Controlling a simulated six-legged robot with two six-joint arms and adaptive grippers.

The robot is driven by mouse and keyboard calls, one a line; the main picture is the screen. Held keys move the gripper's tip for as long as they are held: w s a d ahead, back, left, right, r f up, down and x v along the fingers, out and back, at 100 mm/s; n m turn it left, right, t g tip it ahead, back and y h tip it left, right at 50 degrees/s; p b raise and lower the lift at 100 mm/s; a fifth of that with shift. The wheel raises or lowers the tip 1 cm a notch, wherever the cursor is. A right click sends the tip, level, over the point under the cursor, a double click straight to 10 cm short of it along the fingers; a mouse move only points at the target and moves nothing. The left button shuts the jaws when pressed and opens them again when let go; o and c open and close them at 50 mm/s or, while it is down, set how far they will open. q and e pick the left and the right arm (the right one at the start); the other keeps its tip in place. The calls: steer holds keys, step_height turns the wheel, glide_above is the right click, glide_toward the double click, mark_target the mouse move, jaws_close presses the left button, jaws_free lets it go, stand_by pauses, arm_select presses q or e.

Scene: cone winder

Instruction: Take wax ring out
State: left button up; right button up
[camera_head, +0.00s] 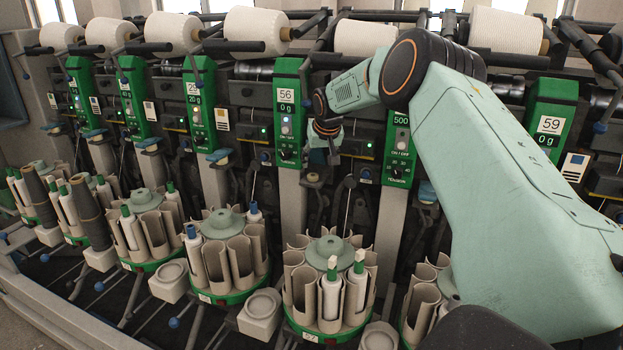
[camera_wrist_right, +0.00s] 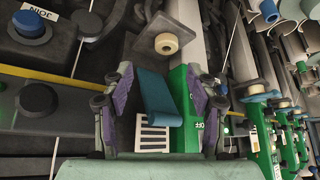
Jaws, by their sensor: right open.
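A small cream ring (camera_wrist_right: 166,43), which looks like the wax ring, sits on a dark grey square holder in the right wrist view. It lies beyond the fingertips of my right gripper (camera_wrist_right: 160,82). The gripper's two purple-padded fingers stand apart with nothing held between them. A blue curved plate (camera_wrist_right: 158,97) shows between the fingers, but I cannot tell its depth. I cannot make out the ring there. My left gripper is not in view.
Green-based carousels with bobbins, such as one (camera_head: 330,285), stand in a row below. White yarn cones (camera_head: 257,33) line the top. Green panels (camera_wrist_right: 262,145) stand close on the right.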

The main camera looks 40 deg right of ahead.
mark_target(314, 176)
steer(key=f, duration=0.1)
steer(key=w+f, duration=0.1)
steer(key=f, duration=0.2)
steer(key=shift+w+f, duration=0.25)
steer(key=shift+w, duration=0.05)
steer(key=shift+w+f+b, duration=0.3)
steer(key=shift+b, duration=0.05)
steer(key=shift+s+r, duration=0.2)
steer(key=shift+s, duration=0.1)
steer(key=shift+w+d+f, duration=0.1)
steer(key=shift+w+f, duration=0.2)
steer(key=c, duration=0.3)
steer(key=shift+s+r, duration=0.2)
steer(key=shift+r, duration=0.05)
steer(key=c, duration=0.5)
steer(key=shift+c, duration=0.2)
